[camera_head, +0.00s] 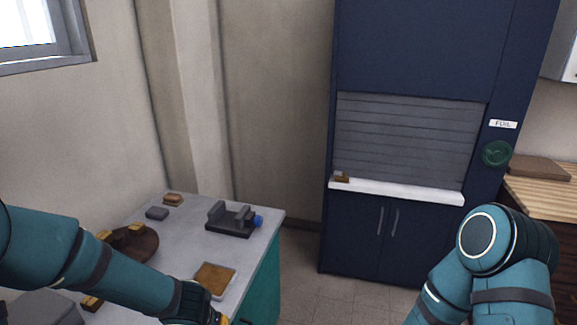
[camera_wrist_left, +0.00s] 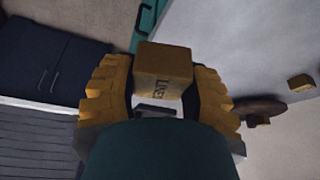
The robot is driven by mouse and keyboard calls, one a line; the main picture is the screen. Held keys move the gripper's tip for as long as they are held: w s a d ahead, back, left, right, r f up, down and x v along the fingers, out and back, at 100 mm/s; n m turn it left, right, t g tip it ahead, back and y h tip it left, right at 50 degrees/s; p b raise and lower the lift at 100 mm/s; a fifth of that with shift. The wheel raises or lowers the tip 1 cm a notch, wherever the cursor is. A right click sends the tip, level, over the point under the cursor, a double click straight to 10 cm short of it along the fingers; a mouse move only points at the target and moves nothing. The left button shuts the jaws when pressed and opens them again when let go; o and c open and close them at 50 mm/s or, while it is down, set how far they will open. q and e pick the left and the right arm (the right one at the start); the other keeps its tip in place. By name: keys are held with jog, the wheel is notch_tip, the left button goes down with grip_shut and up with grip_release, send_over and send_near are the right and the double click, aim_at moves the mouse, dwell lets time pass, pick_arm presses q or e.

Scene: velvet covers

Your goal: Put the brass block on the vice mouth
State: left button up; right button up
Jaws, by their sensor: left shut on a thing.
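A brass-coloured block (camera_wrist_left: 163,70) with dark lettering sits between the two yellow fingers of my left gripper (camera_wrist_left: 162,88) in the left wrist view. The gripper is shut on it. In the head view, my left gripper (camera_head: 222,320) is cut off at the bottom edge, by the table's front, and the block does not show clearly. The vice (camera_head: 228,224), dark grey with a blue knob at its right, stands toward the back right of the table, apart from the gripper. Its mouth faces up and looks empty. My right gripper is out of view.
The grey-white table (camera_head: 185,235) also holds a brown square pad (camera_head: 214,277), a round brown board (camera_head: 146,247) with yellowish blocks, and small blocks at the back. A navy cabinet (camera_head: 352,235) with a white ledge (camera_head: 400,192) stands beyond. The floor between is clear.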

pick_arm(q)
jog(key=shift+s+d+f, duration=0.15)
jog(key=shift+s+f, duration=1.1)
jog(key=shift+f, duration=0.1)
jog(key=shift+r, duration=0.1)
